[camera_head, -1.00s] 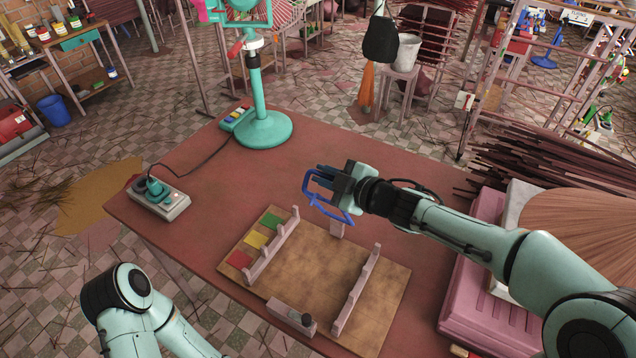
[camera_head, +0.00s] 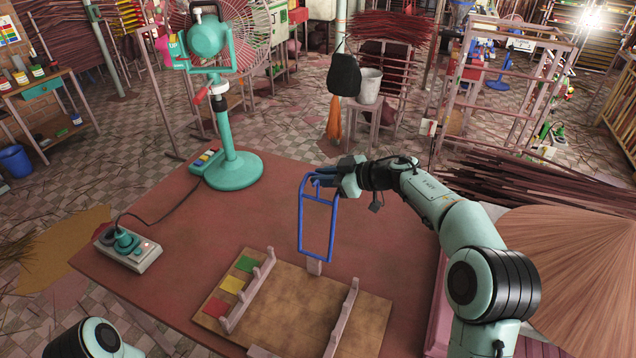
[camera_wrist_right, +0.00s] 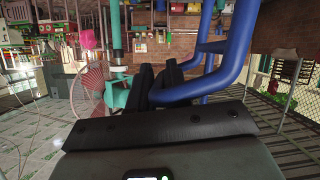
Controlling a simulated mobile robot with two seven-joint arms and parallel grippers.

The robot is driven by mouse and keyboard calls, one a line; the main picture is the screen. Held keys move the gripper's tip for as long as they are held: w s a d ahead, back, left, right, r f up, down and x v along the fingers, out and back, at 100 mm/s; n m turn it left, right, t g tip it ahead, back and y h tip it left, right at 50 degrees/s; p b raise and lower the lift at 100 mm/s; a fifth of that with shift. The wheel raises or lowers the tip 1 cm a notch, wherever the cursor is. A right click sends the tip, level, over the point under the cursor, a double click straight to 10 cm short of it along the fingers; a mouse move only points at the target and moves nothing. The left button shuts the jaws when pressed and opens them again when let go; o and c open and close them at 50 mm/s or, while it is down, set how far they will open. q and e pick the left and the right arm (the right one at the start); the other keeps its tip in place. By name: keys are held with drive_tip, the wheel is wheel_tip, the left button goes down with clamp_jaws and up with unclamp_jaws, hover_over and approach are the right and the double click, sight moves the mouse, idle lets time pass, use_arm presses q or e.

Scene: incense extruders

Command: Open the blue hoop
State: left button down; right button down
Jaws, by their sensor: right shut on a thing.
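The blue hoop (camera_head: 302,222) is a tall, narrow rectangular frame of blue tube. It hangs upright above the wooden board (camera_head: 290,308) on the table, near the board's back edge. My right gripper (camera_head: 325,179) is shut on the hoop's upper end, and the hoop hangs below the jaws. In the right wrist view, the blue tubes (camera_wrist_right: 215,75) pass close by the dark fingers (camera_wrist_right: 158,84). I cannot tell whether the hoop's lower end touches anything. Of my left arm, only a part shows at the bottom left; its gripper is out of view.
The board bears pale notched racks (camera_head: 342,318) and red, yellow and green squares (camera_head: 231,285). A teal fan (camera_head: 236,171) stands behind left on the table. A power strip (camera_head: 128,248) lies at the left edge. Bundled sticks (camera_head: 560,200) lie at the right.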

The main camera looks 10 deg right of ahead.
drive_tip(key=shift+w+d+f, duration=0.3)
drive_tip(key=shift+w, duration=0.1)
drive_tip(key=c, duration=1.2)
unclamp_jaws()
drive_tip(key=shift+o, duration=0.2)
drive_tip(key=shift+r, duration=0.1)
drive_tip(key=v, duration=1.3)
drive_tip(key=shift+s+d, duration=0.1)
drive_tip(key=shift+d, duration=0.05)
